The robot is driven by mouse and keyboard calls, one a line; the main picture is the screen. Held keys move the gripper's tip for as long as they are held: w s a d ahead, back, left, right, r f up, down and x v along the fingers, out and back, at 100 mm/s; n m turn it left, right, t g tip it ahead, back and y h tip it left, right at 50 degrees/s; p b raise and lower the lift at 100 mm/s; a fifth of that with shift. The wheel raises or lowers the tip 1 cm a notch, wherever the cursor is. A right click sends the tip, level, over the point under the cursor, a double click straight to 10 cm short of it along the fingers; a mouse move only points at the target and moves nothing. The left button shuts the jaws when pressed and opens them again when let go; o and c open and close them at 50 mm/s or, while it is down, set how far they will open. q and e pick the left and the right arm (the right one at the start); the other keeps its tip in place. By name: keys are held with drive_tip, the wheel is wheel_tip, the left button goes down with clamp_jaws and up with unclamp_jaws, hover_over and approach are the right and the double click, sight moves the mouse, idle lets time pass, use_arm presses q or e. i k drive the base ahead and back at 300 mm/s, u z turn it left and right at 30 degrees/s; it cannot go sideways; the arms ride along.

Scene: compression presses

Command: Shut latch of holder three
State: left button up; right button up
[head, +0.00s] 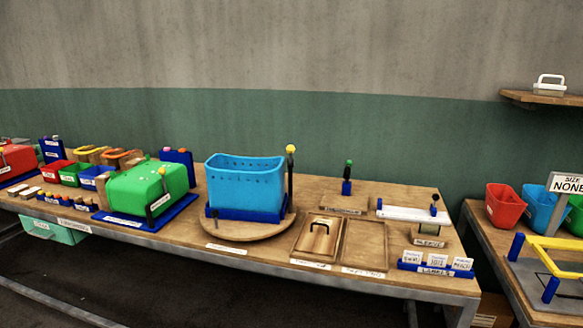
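A light blue perforated tub (245,180) sits in a dark blue holder base (243,214) on a round wooden turntable (255,232). A dark upright post with a yellow knob (291,150) stands at its right, and a small dark part (214,213) is at its left front. A green box-shaped body (146,188) lies on a blue base to the left, with a small lever on it. The labels are too small to read, so I cannot tell which is holder three or how its latch stands. Neither gripper is in view.
A green-knobbed post (348,177) and a white board (412,214) stand beyond. Several small coloured bins crowd the left. A second table holds a yellow frame (555,244).

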sight(290, 148)
drive_tip(key=u, duration=0.05)
drive_tip(key=k, duration=0.1)
drive_tip(key=i, duration=0.45)
drive_tip(key=z, duration=0.65)
drive_tip(key=k, duration=1.05)
drive_tip(key=u, duration=0.15)
drive_tip(key=i, duration=1)
